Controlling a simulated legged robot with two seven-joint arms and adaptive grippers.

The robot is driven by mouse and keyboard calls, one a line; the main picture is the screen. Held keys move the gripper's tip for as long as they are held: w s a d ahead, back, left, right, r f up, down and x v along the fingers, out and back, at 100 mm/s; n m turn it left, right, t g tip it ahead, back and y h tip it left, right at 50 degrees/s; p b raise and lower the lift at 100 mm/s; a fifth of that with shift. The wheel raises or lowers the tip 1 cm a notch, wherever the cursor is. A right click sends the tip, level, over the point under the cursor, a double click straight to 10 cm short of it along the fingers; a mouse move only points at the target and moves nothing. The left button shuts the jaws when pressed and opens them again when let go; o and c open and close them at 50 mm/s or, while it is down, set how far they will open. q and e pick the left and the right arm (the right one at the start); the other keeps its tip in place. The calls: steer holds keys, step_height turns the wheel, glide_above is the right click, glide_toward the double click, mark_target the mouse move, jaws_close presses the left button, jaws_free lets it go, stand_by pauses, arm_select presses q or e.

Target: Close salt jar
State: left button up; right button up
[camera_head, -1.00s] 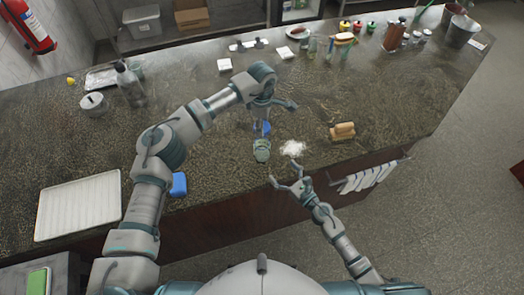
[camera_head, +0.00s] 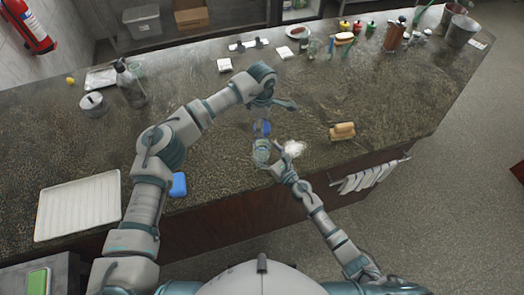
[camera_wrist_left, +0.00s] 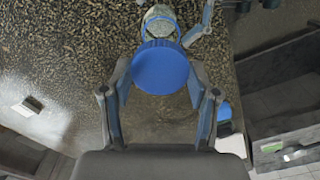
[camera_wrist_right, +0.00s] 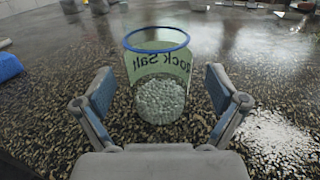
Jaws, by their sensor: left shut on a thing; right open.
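The salt jar (camera_head: 261,152) stands upright and uncovered on the counter near its front edge. In the right wrist view the glass jar (camera_wrist_right: 160,98) has a blue rim, a green "Rock Salt" label seen reversed, and white grains inside. The round blue lid (camera_wrist_left: 160,67) is held between the fingers of my left gripper (camera_wrist_left: 160,92), apart from the jar. In the head view the lid (camera_head: 262,128) is just behind the jar. My right gripper (camera_wrist_right: 160,100) is open, its fingers on either side of the jar's near part; I cannot tell whether they touch it.
A spill of white grains (camera_head: 294,148) lies right of the jar. A wooden block-like item (camera_head: 342,131) is further right. A blue item (camera_head: 179,184) and a white tray (camera_head: 80,207) are at the left front. Towels (camera_head: 362,180) hang off the front edge.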

steer(key=shift+x, duration=0.8)
steer(key=shift+s, duration=0.1)
steer(key=c, duration=1.8)
arm_select(q)
steer(key=shift+f, duration=2.35)
arm_select(e)
steer(key=shift+o, duration=0.2)
arm_select(q)
steer(key=shift+f, duration=0.1)
steer(key=shift+f, duration=0.8)
steer(key=shift+f, duration=0.55)
arm_select(e)
jaws_close()
